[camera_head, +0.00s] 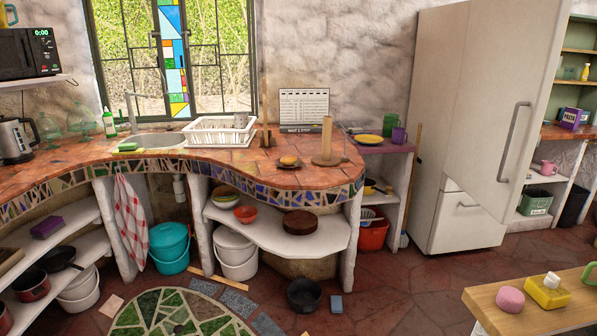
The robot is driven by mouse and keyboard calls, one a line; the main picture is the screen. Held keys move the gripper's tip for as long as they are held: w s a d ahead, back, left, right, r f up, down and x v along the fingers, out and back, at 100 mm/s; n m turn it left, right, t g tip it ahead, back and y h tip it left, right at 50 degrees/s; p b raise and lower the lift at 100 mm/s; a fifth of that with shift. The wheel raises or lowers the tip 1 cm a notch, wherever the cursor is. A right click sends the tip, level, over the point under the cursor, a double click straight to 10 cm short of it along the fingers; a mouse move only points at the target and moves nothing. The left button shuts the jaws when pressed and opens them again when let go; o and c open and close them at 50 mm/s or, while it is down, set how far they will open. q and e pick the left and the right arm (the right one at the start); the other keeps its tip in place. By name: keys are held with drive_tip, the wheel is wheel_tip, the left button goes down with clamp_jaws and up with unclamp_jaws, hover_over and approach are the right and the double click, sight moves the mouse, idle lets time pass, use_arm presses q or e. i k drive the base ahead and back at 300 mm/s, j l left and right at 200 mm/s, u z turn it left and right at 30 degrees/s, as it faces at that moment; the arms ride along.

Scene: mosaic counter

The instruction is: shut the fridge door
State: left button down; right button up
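The tall off-white fridge (437,110) stands against the back wall, right of the counter. Its upper door (487,110) appears hinged on the left and swung partly out, its right edge towards me and past the body below. A long vertical handle (514,140) is on the door's right part. The inside of the fridge is hidden behind the door. The lower compartment (462,222) looks shut and has a small handle. Neither of my grippers is in view.
A wooden table (540,312) at the bottom right bears a pink round item (510,299) and a yellow box (547,292). A broom (411,185) leans left of the fridge. A black pot (304,295) is on the floor. The tiled floor (425,285) before the fridge is clear.

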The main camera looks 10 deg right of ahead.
sight(512, 49)
drive_tip(key=i+l+z, duration=0.1)
drive_tip(key=i+z, duration=0.75)
drive_tip(key=i+j+z, duration=0.25)
drive_tip(key=i+z, duration=0.2)
drive_tip(key=i+j+z, duration=0.15)
drive_tip(key=i, duration=0.25)
drive_tip(key=i+z, duration=0.2)
drive_tip(key=i, duration=0.2)
